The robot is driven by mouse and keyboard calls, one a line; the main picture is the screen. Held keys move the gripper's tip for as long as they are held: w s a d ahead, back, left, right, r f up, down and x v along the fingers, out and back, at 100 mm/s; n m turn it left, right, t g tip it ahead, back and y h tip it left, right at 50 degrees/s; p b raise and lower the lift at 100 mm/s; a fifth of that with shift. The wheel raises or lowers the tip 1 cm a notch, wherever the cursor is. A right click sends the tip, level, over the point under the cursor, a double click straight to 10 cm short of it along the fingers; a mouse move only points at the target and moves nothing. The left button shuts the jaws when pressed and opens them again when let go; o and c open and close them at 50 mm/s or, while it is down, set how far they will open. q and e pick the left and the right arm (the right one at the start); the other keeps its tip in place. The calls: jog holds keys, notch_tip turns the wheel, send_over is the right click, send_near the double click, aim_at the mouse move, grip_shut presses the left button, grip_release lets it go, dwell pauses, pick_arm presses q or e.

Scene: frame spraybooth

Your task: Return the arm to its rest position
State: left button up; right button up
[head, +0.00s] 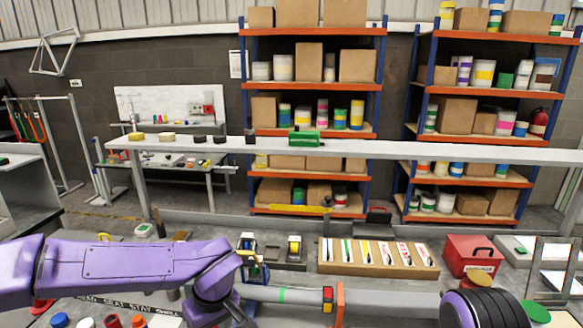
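My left arm (140,264), purple, comes in from the left edge and reaches across the lower left over the bench. It bends downward at a rounded purple joint (213,285) near the bottom edge. I cannot make out the fingers of my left gripper in the head view. A purple part with black ribs (485,308) shows at the lower right; I cannot tell whether it is part of my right arm. My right gripper is not seen.
A grey tube (385,302) with a green band and an orange collar (340,297) lies across the front. Behind it are a wooden tray (372,269) with several slots, a red box (470,256) and a tape dispenser (293,248). A long rail (440,153) crosses further back.

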pick_arm(q)
jog(key=s+a+f+t+y, duration=0.1)
jog(key=s+a+f, duration=0.2)
jog(key=f, duration=0.4)
jog(key=s+a+f+t+y, duration=0.1)
jog(key=s+a+f+y, duration=0.15)
jog(key=f, duration=0.45)
jog(key=s+a+f+t+y, duration=0.1)
jog(key=s+a+f+t, duration=0.1)
jog(key=s+a+f, duration=0.35)
jog(key=s+a+f+m+g+h, duration=0.1)
jog(key=s+f+h, duration=0.1)
jog(key=s+f, duration=0.35)
jog(key=s+a+f+m+h, duration=0.1)
jog(key=s+a+f, duration=0.1)
jog(key=s, duration=0.7)
notch_tip(320, 180, down, 15)
jog(key=b, duration=1.4)
jog(key=shift+s+b, duration=0.25)
jog(key=shift+b, duration=0.1)
jog(key=shift+d, duration=0.1)
